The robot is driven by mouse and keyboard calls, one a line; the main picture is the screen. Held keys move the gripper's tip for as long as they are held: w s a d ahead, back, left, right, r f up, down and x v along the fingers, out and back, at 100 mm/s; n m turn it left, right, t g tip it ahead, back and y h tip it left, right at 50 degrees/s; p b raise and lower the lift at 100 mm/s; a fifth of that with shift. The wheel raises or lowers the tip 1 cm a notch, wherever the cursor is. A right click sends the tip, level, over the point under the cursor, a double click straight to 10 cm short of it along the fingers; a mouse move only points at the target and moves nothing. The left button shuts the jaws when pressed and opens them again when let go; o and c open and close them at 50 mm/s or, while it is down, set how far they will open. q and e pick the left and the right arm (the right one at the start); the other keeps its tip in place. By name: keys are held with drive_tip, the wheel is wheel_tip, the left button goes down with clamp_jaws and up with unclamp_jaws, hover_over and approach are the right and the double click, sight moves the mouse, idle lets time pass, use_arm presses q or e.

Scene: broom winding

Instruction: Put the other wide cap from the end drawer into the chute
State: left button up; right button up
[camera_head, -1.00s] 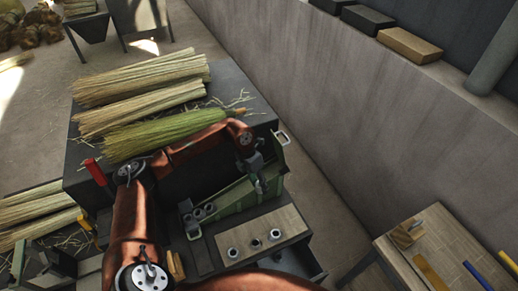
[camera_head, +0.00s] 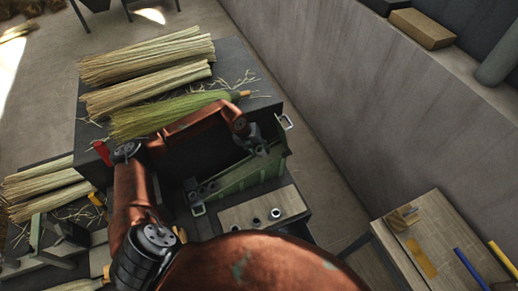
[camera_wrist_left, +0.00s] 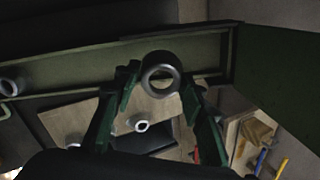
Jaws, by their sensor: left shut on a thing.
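My left gripper (camera_head: 262,148) is at the upper right end of the green chute (camera_head: 235,180). In the left wrist view its two green fingers (camera_wrist_left: 160,88) are shut on a grey ring-shaped wide cap (camera_wrist_left: 160,75). The long wall of the chute (camera_wrist_left: 90,68) runs behind the cap; I cannot tell whether they touch. The cap is too small to make out in the head view. An open drawer shows only in part, under the wooden board, largely hidden by my copper body. My right gripper is not in view.
The wooden board (camera_head: 262,207) carries several small round rings. Straw bundles (camera_head: 145,65) lie on the dark bench on the left. A concrete wall (camera_head: 330,110) stands to the right. A side table (camera_head: 440,235) with coloured rods is at lower right.

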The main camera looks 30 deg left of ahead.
sight(259, 163)
use_arm(q)
wheel_tip(259, 163, down, 3)
drive_tip(key=shift+r+b, duration=0.1)
drive_tip(key=shift+b, duration=0.6)
drive_tip(key=shift+f+b, duration=0.75)
drive_tip(key=shift+f, duration=0.5)
drive_tip(key=o, duration=0.9)
